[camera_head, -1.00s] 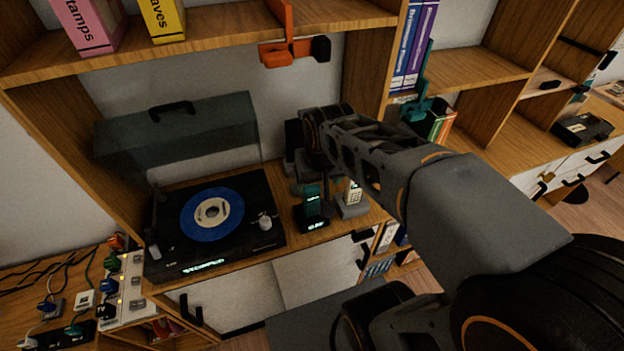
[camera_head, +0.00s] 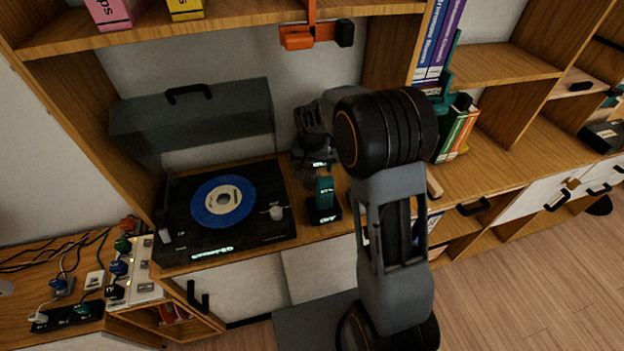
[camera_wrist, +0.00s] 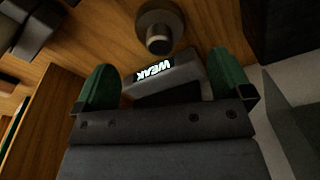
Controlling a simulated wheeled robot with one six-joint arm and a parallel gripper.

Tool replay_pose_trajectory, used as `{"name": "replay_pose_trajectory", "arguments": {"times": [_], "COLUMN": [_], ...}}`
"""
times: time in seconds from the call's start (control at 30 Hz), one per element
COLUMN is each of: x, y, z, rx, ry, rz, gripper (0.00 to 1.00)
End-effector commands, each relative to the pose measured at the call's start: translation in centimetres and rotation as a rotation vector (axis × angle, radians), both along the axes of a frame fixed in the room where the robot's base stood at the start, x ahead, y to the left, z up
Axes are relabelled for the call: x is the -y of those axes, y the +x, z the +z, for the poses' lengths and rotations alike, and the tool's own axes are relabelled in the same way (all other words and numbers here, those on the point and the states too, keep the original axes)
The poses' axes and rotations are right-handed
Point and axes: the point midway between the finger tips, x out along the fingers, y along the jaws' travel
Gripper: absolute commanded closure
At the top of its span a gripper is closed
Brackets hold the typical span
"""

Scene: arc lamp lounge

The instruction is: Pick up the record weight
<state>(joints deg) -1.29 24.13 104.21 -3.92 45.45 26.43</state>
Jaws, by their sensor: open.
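My gripper (camera_wrist: 168,78) is open in the wrist view, with a green fingertip on each side and nothing held between them. A grey round metal piece with a smaller knob-like end (camera_wrist: 158,32), probably the record weight, stands on the wood just beyond the fingertips. It is apart from both fingers. A dark device with a lit "WEAK" label (camera_wrist: 160,70) lies between the fingertips in the picture, nearer than the metal piece. In the head view my dark wrist is at the back of the shelf, right of the turntable (camera_head: 180,240); my arm hides the fingertips and I cannot make out the weight.
A blue record (camera_head: 208,213) lies on the turntable below a raised dark lid (camera_head: 215,120). A teal handset stands in a lit dock (camera_head: 323,212) close to my wrist. An orange bracket (camera_head: 297,37) hangs from the shelf above. Books (camera_head: 458,132) stand to the right.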

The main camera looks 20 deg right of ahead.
Motion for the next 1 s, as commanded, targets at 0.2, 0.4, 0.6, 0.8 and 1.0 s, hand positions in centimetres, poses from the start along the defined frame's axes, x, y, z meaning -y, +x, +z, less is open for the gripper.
{"name": "replay_pose_trajectory", "arguments": {"times": [0.2, 0.4, 0.6, 0.8, 1.0], "x": [0.1, 0.2, 0.3, 0.3, 0.3], "y": [0.2, 0.3, 0.6, 0.8, 0.8], "z": [-1.7, -3.3, -5.9, -7.0, -7.0], "rx": [0.001, -0.002, -0.001, 0.001, 0.001], "ry": [0.001, 0.0, 0.0, 0.001, 0.001], "rz": [0.0, 0.0, 0.0, 0.0, 0.0], "gripper": [0.03, 0.03, 0.03, 0.03, 0.03]}}
